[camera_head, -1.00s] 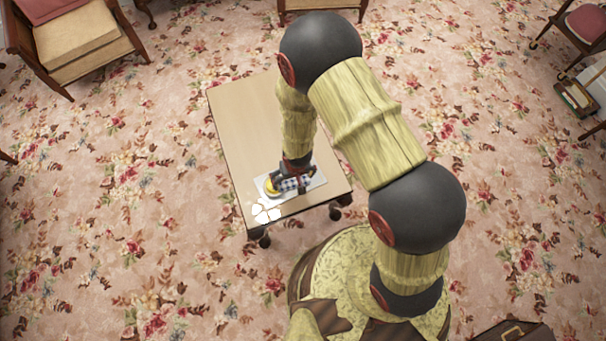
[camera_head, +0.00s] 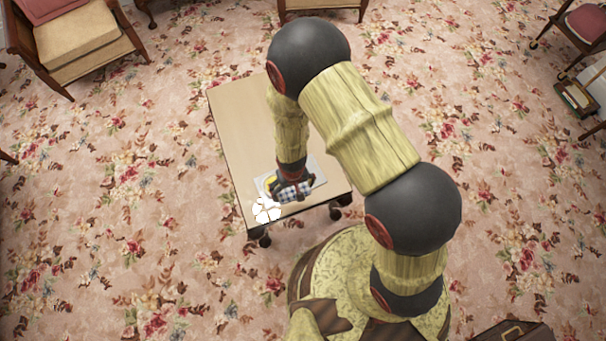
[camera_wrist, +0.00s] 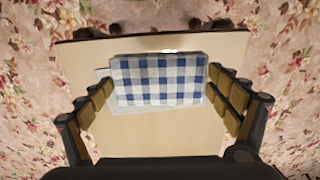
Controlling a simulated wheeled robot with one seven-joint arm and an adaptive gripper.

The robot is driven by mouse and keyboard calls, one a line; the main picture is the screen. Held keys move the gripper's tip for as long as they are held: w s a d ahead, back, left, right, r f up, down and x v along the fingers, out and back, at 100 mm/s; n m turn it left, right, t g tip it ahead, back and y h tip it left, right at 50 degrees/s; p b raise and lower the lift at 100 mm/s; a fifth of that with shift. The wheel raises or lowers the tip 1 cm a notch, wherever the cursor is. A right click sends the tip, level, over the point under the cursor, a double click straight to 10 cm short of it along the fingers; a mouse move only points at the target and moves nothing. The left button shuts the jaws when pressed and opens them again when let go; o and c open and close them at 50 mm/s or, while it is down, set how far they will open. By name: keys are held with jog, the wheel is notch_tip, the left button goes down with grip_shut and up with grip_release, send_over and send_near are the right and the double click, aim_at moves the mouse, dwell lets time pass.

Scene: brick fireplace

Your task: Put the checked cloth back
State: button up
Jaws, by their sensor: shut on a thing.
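The blue-and-white checked cloth (camera_head: 297,190) is a folded, block-like bundle over the small table's near end. It fills the space between the fingers in the wrist view (camera_wrist: 160,80). My gripper (camera_wrist: 160,92) points down and is shut on the cloth, one finger at each side. In the head view my gripper (camera_head: 291,187) partly covers the cloth. A pale grey-white tray or sheet (camera_head: 317,176) lies on the table under it. I cannot tell whether the cloth touches it.
The light wooden table (camera_head: 235,115) is bare at its far end. A white petal-shaped item (camera_head: 266,210) lies by the table's near left corner. Chairs stand well away on the floral carpet.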

jog(key=shift+s+f, duration=0.1)
jog(key=shift+s, duration=0.3)
jog(key=w+d+f+b, duration=0.1)
jog(key=w+f, duration=0.2)
jog(key=w, duration=0.1)
jog(key=w+d+f+b, duration=0.2)
jog(key=w+f, duration=0.1)
jog(key=w, duration=0.1)
jog(key=w+d+f+b, duration=0.1)
jog(key=w+f, duration=0.2)
jog(key=w, duration=0.1)
jog(key=shift+w+d+b, duration=0.1)
jog(key=shift+d+b, duration=0.15)
jog(key=shift+b, duration=0.05)
jog(key=shift+w+f, duration=0.15)
jog(key=shift+f, duration=0.1)
jog(key=f+b, duration=0.2)
jog(key=f, duration=0.1)
jog(key=shift+w+d+f, duration=0.1)
jog(key=shift+w+f, duration=0.1)
jog(key=shift+f, duration=0.15)
jog(key=shift+c, duration=1.2)
jog(key=o, duration=1.3)
jog(key=shift+c, duration=0.2)
